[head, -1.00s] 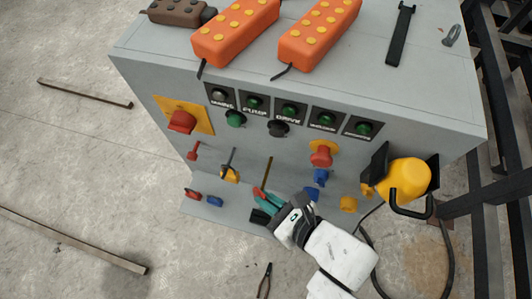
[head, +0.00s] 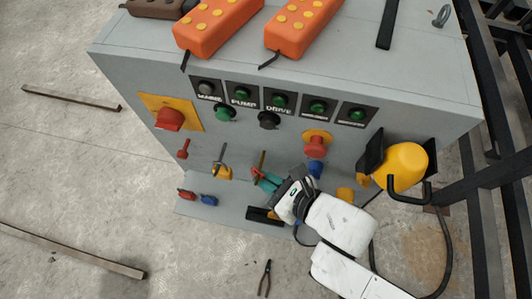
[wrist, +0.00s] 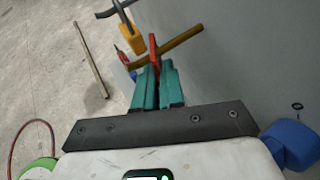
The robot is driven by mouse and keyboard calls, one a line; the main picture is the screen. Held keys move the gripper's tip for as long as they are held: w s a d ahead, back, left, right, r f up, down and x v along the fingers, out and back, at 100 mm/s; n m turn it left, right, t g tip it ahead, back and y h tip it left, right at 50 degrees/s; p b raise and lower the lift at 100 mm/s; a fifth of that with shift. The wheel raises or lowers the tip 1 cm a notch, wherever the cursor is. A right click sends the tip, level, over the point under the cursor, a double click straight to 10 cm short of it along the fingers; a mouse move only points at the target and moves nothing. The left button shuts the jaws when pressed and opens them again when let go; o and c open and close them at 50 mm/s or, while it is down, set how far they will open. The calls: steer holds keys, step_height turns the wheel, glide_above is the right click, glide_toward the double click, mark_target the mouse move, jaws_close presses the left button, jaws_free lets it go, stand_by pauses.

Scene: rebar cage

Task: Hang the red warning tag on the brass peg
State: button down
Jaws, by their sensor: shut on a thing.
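My gripper (wrist: 155,88) has teal fingers, shut on the thin red warning tag (wrist: 153,48), which I see nearly edge-on in the wrist view. The brass peg (wrist: 186,44) sticks out of the grey cabinet front and crosses right by the tag. I cannot tell whether the tag's hole is around the peg or the tag is only beside it. In the head view my gripper (head: 266,181) is at the lower cabinet front, just below the brass peg (head: 262,159); the tag is mostly hidden there.
A hooked peg with a yellow piece (head: 223,172) is left of the brass peg. A red emergency knob (head: 315,146) and a yellow lamp (head: 406,166) are to the right. Small red and blue items (head: 208,200) lie on the low ledge. Orange pendants (head: 304,27) lie on top.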

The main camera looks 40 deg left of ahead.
stand_by(0.4)
steer(key=c, duration=1.2)
jaws_free()
steer(key=shift+o, duration=0.2)
steer(key=shift+r, duration=0.1)
